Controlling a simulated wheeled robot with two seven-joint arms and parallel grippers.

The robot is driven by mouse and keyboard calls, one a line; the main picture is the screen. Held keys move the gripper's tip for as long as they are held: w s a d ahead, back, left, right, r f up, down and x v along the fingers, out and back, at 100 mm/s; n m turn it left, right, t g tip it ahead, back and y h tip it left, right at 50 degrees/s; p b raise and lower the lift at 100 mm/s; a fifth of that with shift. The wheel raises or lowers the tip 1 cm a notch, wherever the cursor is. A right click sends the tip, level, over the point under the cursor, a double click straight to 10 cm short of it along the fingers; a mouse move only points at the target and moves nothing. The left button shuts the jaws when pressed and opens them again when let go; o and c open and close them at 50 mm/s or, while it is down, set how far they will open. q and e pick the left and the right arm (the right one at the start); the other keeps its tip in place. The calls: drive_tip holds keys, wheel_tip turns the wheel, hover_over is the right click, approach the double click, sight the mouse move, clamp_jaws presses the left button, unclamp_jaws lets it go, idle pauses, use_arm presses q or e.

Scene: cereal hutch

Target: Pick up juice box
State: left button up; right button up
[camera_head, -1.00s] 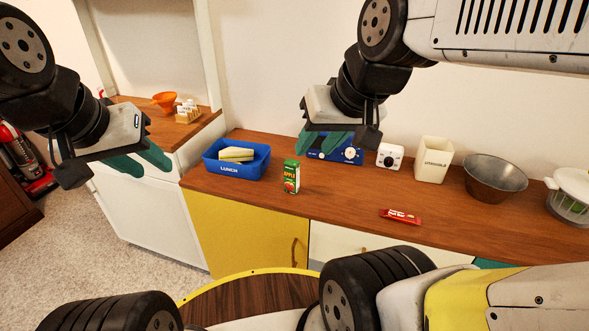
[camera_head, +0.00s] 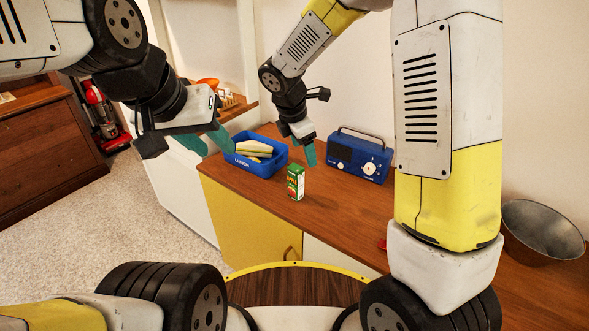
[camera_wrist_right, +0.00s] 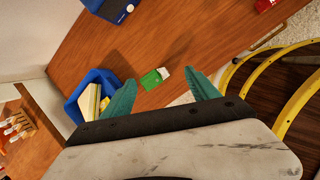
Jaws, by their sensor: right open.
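The juice box (camera_head: 296,182) is a small green carton with a white side. It stands upright on the wooden counter, right of the blue lunch box. My right gripper (camera_head: 305,155) hangs above and behind it, apart from it. In the right wrist view the juice box (camera_wrist_right: 155,78) lies between and beyond the two open teal fingers (camera_wrist_right: 165,95), with nothing held. My left gripper (camera_head: 207,143) is at the left, in front of the lunch box, with its teal fingers spread and empty.
The blue lunch box (camera_head: 240,163) holds sandwich-like items. A blue radio (camera_head: 345,155) stands at the back of the counter (camera_head: 330,215). A metal bowl (camera_head: 541,235) is at the right. A red packet (camera_wrist_right: 263,5) shows in the wrist view. Counter around the juice box is clear.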

sight(298, 174)
drive_tip(key=w+a+f+n, duration=0.1)
drive_tip(key=f, duration=0.1)
drive_tip(key=w+a+f+n, duration=0.1)
drive_tip(key=f+n, duration=0.1)
drive_tip(key=a+f+n, duration=0.1)
drive_tip(key=f, duration=0.1)
drive_tip(key=shift+w+a+f+n+h, duration=0.3)
drive_tip(key=shift+w+a+h, duration=0.05)
drive_tip(key=shift+w+h, duration=0.05)
drive_tip(key=x, duration=0.7)
drive_tip(key=shift+w+d, duration=0.1)
drive_tip(key=shift+d, duration=0.2)
clamp_jaws()
